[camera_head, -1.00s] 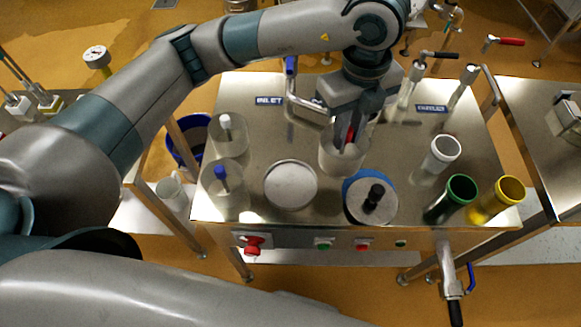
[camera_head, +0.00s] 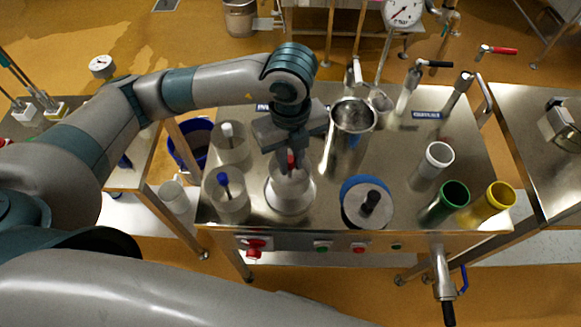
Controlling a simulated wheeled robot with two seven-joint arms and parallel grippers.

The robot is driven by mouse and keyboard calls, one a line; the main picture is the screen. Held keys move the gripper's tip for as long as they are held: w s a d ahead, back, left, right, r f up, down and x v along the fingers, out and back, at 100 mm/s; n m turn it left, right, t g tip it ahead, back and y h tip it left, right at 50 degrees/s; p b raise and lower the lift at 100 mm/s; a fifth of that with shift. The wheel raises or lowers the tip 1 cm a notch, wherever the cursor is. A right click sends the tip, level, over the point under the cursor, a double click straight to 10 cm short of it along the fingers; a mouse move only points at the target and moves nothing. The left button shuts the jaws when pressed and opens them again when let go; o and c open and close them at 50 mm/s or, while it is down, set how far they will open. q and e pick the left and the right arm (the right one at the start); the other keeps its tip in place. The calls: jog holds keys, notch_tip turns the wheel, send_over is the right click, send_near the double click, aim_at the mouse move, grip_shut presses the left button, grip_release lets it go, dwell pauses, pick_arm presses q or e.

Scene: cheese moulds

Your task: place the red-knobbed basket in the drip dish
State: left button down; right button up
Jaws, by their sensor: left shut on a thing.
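The clear basket with the red knob (camera_head: 290,177) is in my left gripper (camera_head: 290,160), which is shut on its knob. The basket is upright over the round white drip dish (camera_head: 290,212) on the steel table. Its lower part overlaps the dish in the camera_head view. I cannot tell whether its base touches the dish floor. My gripper and wrist hide part of the basket's top. My right gripper is not in view.
A blue-knobbed basket (camera_head: 228,200) and a white-knobbed basket (camera_head: 230,145) stand left of the dish. A tall steel vessel (camera_head: 345,150) stands right behind it. A blue-edged disc with a black knob (camera_head: 352,206) and white, green (camera_head: 447,203) and yellow cups stand to the right.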

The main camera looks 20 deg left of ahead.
aim_at(290, 169)
pick_arm(q)
jog(key=shift+f+p, duration=0.7)
jog(key=shift+f, duration=1.3)
jog(key=shift+f, duration=0.15)
jog(key=c, duration=1.6)
grip_release()
jog(key=shift+c, duration=0.2)
